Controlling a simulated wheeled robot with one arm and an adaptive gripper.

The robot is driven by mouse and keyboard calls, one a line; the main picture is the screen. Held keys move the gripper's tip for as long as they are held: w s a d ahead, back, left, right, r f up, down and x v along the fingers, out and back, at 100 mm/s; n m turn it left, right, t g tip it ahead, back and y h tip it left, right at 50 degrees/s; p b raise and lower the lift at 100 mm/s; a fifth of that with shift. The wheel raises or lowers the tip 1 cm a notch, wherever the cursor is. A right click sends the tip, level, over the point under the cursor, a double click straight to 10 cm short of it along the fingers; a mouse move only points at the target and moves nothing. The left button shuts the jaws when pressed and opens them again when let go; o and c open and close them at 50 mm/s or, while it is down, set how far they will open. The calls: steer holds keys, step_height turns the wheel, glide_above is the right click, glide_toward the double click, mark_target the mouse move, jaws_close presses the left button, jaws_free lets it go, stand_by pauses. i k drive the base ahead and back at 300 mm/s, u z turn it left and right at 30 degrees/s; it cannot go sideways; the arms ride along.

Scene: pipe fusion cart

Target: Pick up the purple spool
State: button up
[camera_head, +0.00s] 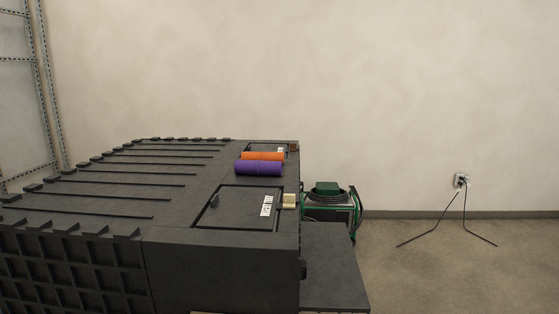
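The purple spool (259,169) lies on its side on the dark top of the cart (220,184), toward its right edge. Its long axis runs left to right. An orange spool (263,156) lies parallel just behind it, close to it or touching; I cannot tell which. My gripper is not in view.
A lidded panel (240,209) with a white label and a small beige block (289,201) are in front of the spools. Raised ribs cross the cart's left part. A lower dark shelf (333,268) and a green machine (329,206) stand at the right.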

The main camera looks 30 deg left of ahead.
mark_target(257, 168)
steer(key=i, duration=2)
steer(key=u, duration=2.65)
